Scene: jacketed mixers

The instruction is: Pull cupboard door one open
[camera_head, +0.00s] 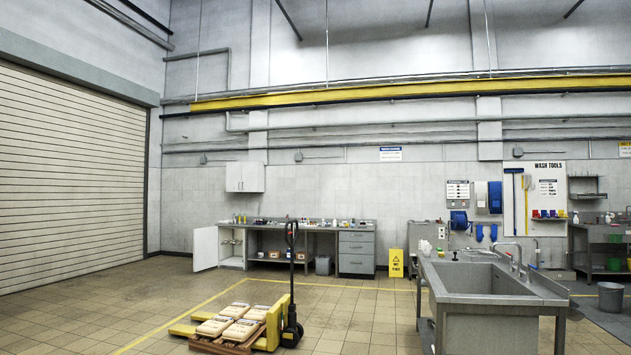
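A workbench (300,227) stands against the back wall, left of the middle. At its left end is a low cupboard whose white door (205,248) stands open, swung out to the left. Part of the shelved inside (232,243) shows. Above the bench hangs a white wall cupboard (245,177) with two doors, which look shut. I see no number on any door, so I cannot tell which is door one. Neither of my grippers is in view, and the bench is across the room from me.
A yellow pallet jack (292,318) with a pallet of sacks (232,325) stands on the floor before the bench. A steel sink table (490,290) is near on the right. A yellow floor sign (396,262) stands by the back wall.

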